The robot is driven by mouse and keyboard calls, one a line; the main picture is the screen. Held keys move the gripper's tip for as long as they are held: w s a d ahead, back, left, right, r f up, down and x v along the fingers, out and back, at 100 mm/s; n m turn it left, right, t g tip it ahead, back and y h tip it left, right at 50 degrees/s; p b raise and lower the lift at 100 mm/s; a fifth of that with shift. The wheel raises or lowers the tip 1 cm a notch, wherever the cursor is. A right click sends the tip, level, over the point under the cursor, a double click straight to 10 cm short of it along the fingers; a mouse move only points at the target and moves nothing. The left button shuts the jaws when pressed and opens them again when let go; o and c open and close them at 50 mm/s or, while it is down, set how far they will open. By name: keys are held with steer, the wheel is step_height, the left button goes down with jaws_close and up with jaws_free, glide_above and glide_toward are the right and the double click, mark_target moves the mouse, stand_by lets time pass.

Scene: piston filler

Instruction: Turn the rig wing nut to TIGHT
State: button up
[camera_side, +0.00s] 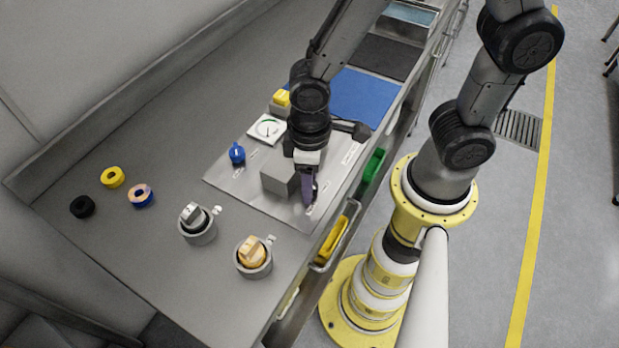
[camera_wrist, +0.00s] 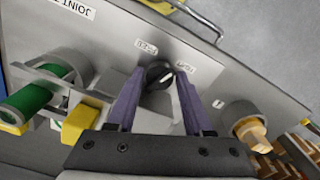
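In the wrist view, a small round black knob (camera_wrist: 157,76) with a white line on it sits on the grey panel; it seems to be the rig wing nut. Its white line slants up and right, toward the right one of two white labels. The label lettering is too small to read surely. My gripper (camera_wrist: 160,72) has its two purple fingers apart, one on each side of the knob. I cannot tell whether they touch it. In the side view, my gripper (camera_side: 309,198) is low over the panel's front, beside a grey block (camera_side: 279,177), and hides the knob.
The side view shows a blue knob (camera_side: 237,153), a dial gauge (camera_side: 267,129) and two round holders with a grey (camera_side: 194,215) and an orange (camera_side: 251,250) piece. Rings (camera_side: 112,177) lie at the left.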

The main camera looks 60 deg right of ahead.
jaws_close()
steer(key=m, duration=0.4)
steer(key=shift+m, duration=0.3)
steer(key=shift+o, duration=2)
jaws_free()
step_height(320, 180, up, 14)
